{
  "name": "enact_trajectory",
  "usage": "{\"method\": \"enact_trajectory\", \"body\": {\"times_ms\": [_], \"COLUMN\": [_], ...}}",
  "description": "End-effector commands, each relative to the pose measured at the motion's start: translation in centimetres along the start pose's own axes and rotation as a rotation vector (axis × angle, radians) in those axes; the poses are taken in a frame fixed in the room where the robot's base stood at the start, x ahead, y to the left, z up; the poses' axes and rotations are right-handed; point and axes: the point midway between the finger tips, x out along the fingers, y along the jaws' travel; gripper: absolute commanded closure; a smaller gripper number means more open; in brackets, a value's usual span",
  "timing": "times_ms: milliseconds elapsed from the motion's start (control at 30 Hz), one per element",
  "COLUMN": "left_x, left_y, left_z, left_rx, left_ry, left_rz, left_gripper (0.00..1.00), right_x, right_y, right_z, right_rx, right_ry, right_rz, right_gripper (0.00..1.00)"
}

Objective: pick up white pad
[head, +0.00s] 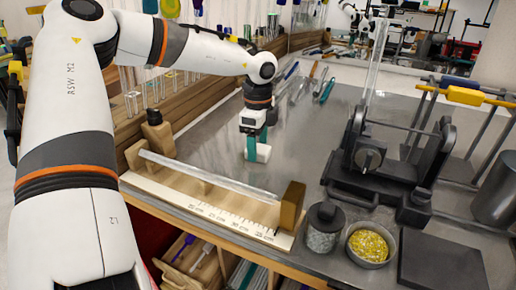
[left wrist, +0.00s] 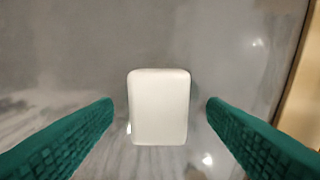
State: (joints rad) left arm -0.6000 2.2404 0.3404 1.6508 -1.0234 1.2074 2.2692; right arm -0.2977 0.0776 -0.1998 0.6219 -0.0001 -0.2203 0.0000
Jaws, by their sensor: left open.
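The white pad (head: 262,153) is a small block with rounded edges on the grey metal bench top. In the left wrist view the white pad (left wrist: 158,107) lies between two green fingers, with a gap on each side. My left gripper (head: 257,147) points down over the pad and is open. It also shows in the left wrist view (left wrist: 160,112). In the head view a finger hides part of the pad. My right gripper is not in view.
A glass rod (head: 208,173) rests on wooden supports above a ruler (head: 205,210) in front of the pad. A black clamp device (head: 385,150), a jar (head: 323,228) and a bowl of yellow bits (head: 370,245) stand right. Tools (head: 312,80) lie behind.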

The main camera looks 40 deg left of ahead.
Motion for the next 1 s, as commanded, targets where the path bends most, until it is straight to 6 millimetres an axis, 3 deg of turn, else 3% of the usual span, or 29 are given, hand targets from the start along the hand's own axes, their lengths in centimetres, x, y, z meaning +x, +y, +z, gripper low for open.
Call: {"method": "enact_trajectory", "body": {"times_ms": [133, 367, 667, 1000], "left_x": [1.3, 1.5, 1.5, 0.5], "left_y": [0.0, 0.0, 0.0, 0.1], "left_z": [0.0, 0.0, 0.0, 0.1], "left_rx": [0.001, 0.001, 0.001, 0.000], "left_ry": [0.000, 0.000, 0.000, 0.000], "left_rz": [-0.001, 0.001, 0.001, 0.006], "left_gripper": [0.34, 0.34, 0.81, 0.81], "right_x": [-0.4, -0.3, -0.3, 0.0], "right_y": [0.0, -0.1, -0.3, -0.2], "right_z": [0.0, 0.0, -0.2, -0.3], "right_rx": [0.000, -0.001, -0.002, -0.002], "right_ry": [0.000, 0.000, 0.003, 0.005], "right_rz": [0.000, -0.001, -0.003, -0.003], "right_gripper": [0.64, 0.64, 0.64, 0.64]}}
